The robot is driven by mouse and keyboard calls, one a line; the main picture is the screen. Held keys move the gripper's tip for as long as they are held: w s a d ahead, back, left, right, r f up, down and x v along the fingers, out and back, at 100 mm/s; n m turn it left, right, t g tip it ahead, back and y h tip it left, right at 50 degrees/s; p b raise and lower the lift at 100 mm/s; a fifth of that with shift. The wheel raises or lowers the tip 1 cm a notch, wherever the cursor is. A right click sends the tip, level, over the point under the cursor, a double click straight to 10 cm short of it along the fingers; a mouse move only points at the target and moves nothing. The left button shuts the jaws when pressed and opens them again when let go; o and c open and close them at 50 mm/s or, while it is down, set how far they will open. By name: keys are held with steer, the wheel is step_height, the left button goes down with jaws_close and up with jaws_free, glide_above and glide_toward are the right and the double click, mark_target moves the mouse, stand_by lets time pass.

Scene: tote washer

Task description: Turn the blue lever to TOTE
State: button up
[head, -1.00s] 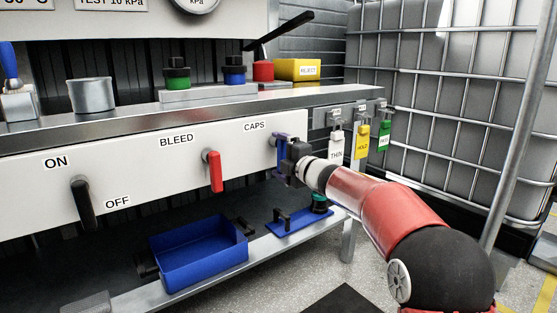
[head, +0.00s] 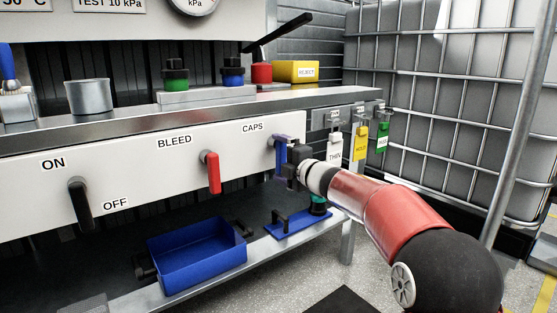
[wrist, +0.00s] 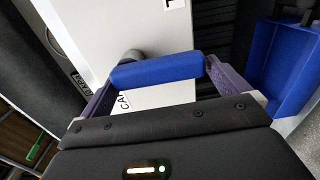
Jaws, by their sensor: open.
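The blue lever (wrist: 157,72) shows in the wrist view, running from its round grey pivot on the white panel. It lies between the two purple fingers of my gripper (wrist: 160,88), one at each end of it in the picture. The fingers are open; I cannot tell whether either touches the lever. The TOTE label cannot be read; a label with only a "T" showing (wrist: 171,3) is cut off in the wrist view.
A red lever (head: 213,172) under BLEED and a black lever (head: 80,203) by ON and OFF are on the same panel. White, yellow and green tags hang right of my gripper. A blue tray (head: 197,262) stands on the shelf below.

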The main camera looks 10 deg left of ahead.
steer(key=v, duration=0.7)
steer(key=s+d+r+m+t+h+p, duration=0.1)
steer(key=s+d+r+m+h+p, duration=0.15)
steer(key=d+m+h, duration=0.35)
steer(key=s+d+r+m+t+h+p, duration=0.1)
steer(key=s+d+r+m+h, duration=0.1)
steer(key=s+d+m, duration=0.45)
steer(key=s+d+r+m+t+h+p, duration=0.1)
steer(key=d+r+m+h+p, duration=0.2)
steer(key=d, duration=0.5)
steer(key=s+d+f+m+g+h+p, duration=0.1)
steer(key=s+d+f+m+g, duration=0.1)
steer(key=s, duration=0.8)
steer(key=s+d+f+m+g+h+p, duration=0.1)
steer(key=s+f+m+g, duration=0.3)
steer(key=s, duration=0.5)
steer(key=s+d+f+m+g+p, duration=0.2)
steer(key=s+f+m, duration=0.4)
steer(key=s, duration=0.4)
steer(key=shift+s+d+f+m+g+h, duration=0.4)
steer(key=shift+d+f+g, duration=0.15)
steer(key=shift+d, duration=0.25)
steer(key=shift+w, duration=0.1)
